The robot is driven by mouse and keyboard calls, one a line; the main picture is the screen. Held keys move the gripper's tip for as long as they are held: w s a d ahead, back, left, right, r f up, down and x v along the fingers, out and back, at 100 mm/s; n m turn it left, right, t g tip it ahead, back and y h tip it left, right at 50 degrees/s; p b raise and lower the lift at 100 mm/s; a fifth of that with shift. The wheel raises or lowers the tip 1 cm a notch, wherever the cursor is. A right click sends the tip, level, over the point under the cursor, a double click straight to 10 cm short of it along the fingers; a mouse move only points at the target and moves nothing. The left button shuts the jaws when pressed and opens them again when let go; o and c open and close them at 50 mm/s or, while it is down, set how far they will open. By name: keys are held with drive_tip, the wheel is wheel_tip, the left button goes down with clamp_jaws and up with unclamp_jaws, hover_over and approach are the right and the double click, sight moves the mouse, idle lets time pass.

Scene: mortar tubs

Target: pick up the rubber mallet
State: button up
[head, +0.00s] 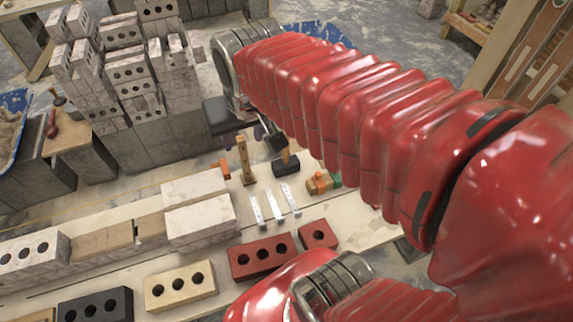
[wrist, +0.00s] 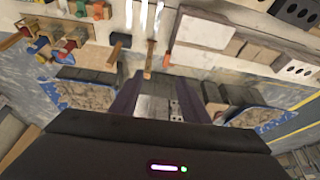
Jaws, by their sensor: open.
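The rubber mallet, with a black head (head: 286,166) and a short wooden handle, lies on the pale board beyond the metal strips. Part of its handle is hidden behind my gripper in the head view. The mallet also shows in the wrist view (wrist: 121,40), up and left of my fingers, with its handle pointing down. My gripper (wrist: 158,82) is open and empty, above and apart from the mallet. In the head view only part of the gripper shows, its dark finger (head: 272,142) appearing just above the mallet.
A wooden-handled tool (head: 245,160) and an orange piece (head: 223,168) are left of the mallet. Metal strips (head: 274,203) lie in front; an orange-and-wood item (head: 320,182) is to the right. Stacked bricks (head: 125,70) rise behind left. A red brick (head: 262,256) lies nearer.

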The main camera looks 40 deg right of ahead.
drive_tip(key=w+d+f+m+g, duration=0.2)
drive_tip(key=w+d+f+m, duration=0.2)
drive_tip(key=w+d, duration=0.4)
drive_tip(key=m+g, duration=0.2)
drive_tip(key=m, duration=0.1)
hover_over(286, 151)
drive_tip(key=f, duration=0.6)
drive_tip(key=w+f, duration=0.1)
drive_tip(key=f, duration=0.3)
drive_tip(key=shift+a, duration=0.1)
drive_tip(key=shift+f, duration=0.1)
drive_tip(key=shift+f, duration=0.1)
wheel_tip(286, 151, down, 8)
drive_tip(key=shift+w+d+f, duration=0.2)
drive_tip(key=shift+w+d, duration=0.05)
drive_tip(key=shift+d, duration=0.2)
drive_tip(key=shift+f, duration=0.1)
wheel_tip(286, 151, down, 5)
drive_tip(key=shift+d, duration=0.15)
